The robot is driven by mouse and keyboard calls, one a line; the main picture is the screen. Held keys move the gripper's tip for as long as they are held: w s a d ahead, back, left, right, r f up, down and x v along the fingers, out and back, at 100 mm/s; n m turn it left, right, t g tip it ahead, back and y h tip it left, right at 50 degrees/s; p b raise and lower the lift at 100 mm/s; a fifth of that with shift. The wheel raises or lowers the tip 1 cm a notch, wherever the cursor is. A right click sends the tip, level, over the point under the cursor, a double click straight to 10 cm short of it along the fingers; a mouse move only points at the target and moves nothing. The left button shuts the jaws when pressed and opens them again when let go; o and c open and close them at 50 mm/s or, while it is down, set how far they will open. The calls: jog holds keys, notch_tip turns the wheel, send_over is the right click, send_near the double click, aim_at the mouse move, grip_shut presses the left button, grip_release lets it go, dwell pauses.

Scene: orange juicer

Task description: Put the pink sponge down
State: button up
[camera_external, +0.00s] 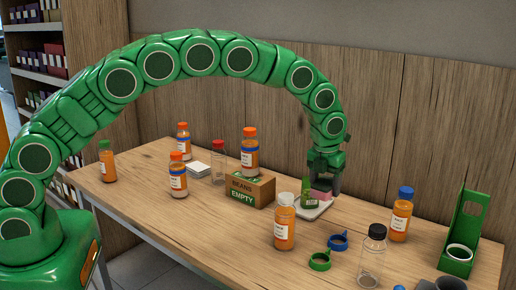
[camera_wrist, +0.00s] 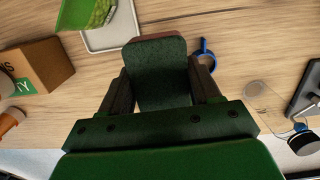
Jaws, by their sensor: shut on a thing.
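The pink sponge (camera_external: 321,196) shows at my gripper's fingertips, just above or on the white tray in the external view; contact is unclear. My gripper (camera_external: 325,180) points down and is shut on the sponge. In the wrist view, a block with a dark green face and a dull reddish edge, which looks like the sponge (camera_wrist: 158,75), sits between the fingers of my gripper (camera_wrist: 160,82). The white tray (camera_external: 318,213) lies on the table under the gripper and shows at the top of the wrist view (camera_wrist: 118,38). A green labelled item (camera_external: 307,193) stands on it.
An orange bottle (camera_external: 284,225) stands in front. A blue ring (camera_external: 338,242) and a green ring (camera_external: 320,262) lie nearby. A bottle with a blue cap (camera_external: 401,215) stands right.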

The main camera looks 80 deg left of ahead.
jog(key=shift+w+a+f, duration=0.7)
jog(key=shift+w+f, duration=0.7)
jog(key=shift+w, duration=1.65)
send_over(353, 220)
jog(key=s, duration=0.2)
jog(key=shift+w+d+f, duration=0.1)
jog(key=shift+d+f, duration=0.05)
jog(key=shift+f, duration=0.95)
jog(key=shift+d+f, duration=0.15)
jog(key=shift+f, duration=0.9)
jog(key=shift+w+f, duration=0.35)
jog(key=shift+w, duration=0.1)
jog(key=shift+f, duration=0.1)
jog(key=shift+w+a+f, duration=0.1)
jog(key=shift+w+f, duration=0.15)
jog(key=shift+f, duration=1.55)
jog(key=shift+f, duration=0.1)
jog(key=o, duration=1)
